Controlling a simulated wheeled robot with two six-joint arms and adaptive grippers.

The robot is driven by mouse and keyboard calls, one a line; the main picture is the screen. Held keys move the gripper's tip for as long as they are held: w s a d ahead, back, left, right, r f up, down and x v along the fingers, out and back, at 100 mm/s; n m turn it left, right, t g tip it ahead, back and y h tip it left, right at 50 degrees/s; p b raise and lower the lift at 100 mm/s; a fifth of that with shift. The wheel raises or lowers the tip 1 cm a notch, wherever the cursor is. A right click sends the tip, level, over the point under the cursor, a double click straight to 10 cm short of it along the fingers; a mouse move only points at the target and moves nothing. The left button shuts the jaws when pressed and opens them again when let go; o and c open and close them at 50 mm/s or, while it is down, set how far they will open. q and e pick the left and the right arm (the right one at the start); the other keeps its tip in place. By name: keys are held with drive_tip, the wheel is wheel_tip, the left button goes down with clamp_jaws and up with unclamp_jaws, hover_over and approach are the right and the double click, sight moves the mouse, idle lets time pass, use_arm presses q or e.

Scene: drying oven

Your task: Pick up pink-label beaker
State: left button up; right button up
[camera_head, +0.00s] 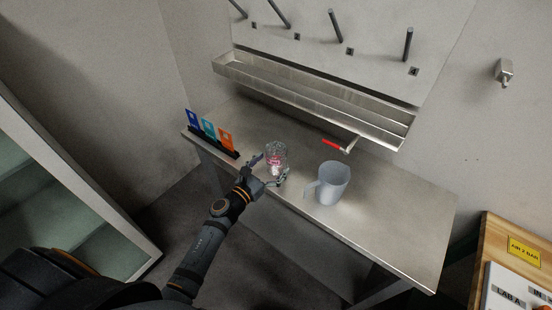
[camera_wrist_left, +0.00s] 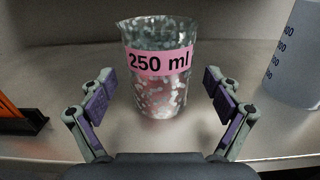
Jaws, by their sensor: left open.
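The pink-label beaker (camera_head: 277,158) stands upright on the metal bench, a clear glass with speckled contents or surface. In the left wrist view the beaker (camera_wrist_left: 158,88) is centred, with "250 ml" on its pink band. My left gripper (camera_head: 268,171) is open in front of the beaker. In the left wrist view its two fingers (camera_wrist_left: 160,98) sit to the left and right of the lower beaker, with a visible gap on each side. The right gripper is not in view.
A bluish measuring jug (camera_head: 333,184) stands right of the beaker. A rack with coloured cards (camera_head: 210,137) stands to the left. A metal trough (camera_head: 314,99) hangs above the bench (camera_head: 393,230), with a red-handled item (camera_head: 333,144) beneath. The bench's right end is clear.

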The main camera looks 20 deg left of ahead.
use_arm(q)
drive_tip(key=x, duration=0.2)
drive_tip(key=shift+w+f, duration=0.15)
drive_tip(key=shift+w, duration=0.1)
drive_tip(key=shift+s, duration=0.15)
drive_tip(key=shift+c, duration=0.4)
drive_tip(key=c, duration=1.3)
